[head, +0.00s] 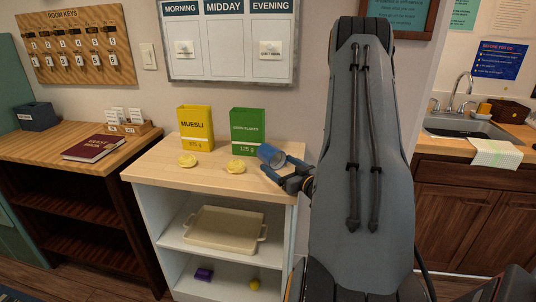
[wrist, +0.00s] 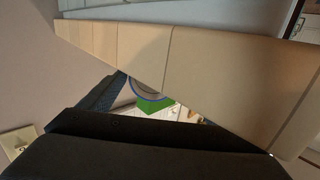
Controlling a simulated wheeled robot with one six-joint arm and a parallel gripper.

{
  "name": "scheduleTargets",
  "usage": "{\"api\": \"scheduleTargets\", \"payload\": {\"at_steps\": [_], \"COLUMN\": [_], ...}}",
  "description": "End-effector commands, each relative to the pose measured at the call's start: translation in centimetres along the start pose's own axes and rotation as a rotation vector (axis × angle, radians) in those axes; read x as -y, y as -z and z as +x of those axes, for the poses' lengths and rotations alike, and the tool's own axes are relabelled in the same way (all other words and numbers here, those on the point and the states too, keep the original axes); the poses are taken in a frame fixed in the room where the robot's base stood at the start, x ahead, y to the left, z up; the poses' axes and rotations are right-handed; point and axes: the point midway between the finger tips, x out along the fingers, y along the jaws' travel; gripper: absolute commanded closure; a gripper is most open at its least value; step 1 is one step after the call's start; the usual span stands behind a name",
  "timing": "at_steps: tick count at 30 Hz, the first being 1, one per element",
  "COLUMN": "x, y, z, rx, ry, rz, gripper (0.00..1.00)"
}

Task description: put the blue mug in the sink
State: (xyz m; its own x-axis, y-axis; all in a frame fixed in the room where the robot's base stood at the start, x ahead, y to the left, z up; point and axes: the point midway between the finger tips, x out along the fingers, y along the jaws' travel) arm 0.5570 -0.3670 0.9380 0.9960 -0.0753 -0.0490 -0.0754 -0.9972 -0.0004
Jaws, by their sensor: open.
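The blue mug (head: 270,156) is at the right end of the light wood shelf top (head: 212,180) in the head view, tilted or on its side. My gripper (head: 284,171) is open beside it, its fingers close to the mug; I cannot tell whether they touch it. In the wrist view the mug's blue rim and grey surface (wrist: 149,90) show partly, between dark gripper parts and the wood edge. The sink (head: 463,127) is in the counter at the far right of the head view, beyond my arm.
A tray (head: 214,229) is on the shelf below. A cloth (head: 496,153) hangs over the counter edge at the sink. My arm hides the space between.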

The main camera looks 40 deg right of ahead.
Motion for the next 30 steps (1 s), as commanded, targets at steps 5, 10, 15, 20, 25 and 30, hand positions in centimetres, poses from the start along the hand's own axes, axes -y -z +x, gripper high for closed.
{"api": "scheduleTargets", "payload": {"at_steps": [5, 10, 15, 20, 25, 30], "x": [-0.6, -0.9, -0.8, -0.8, -0.7, -0.7], "y": [0.1, 0.0, -0.2, -0.2, -0.2, -0.3], "z": [1.5, 4.0, 5.5, 5.7, 5.7, 5.7], "rx": [0.000, 0.000, 0.001, 0.001, 0.001, 0.002], "ry": [-0.006, -0.005, -0.005, -0.004, -0.004, -0.003], "rz": [-0.001, 0.000, 0.000, 0.000, 0.000, 0.001], "gripper": [0.17, 0.17, 0.17, 0.17, 0.32, 0.61]}}
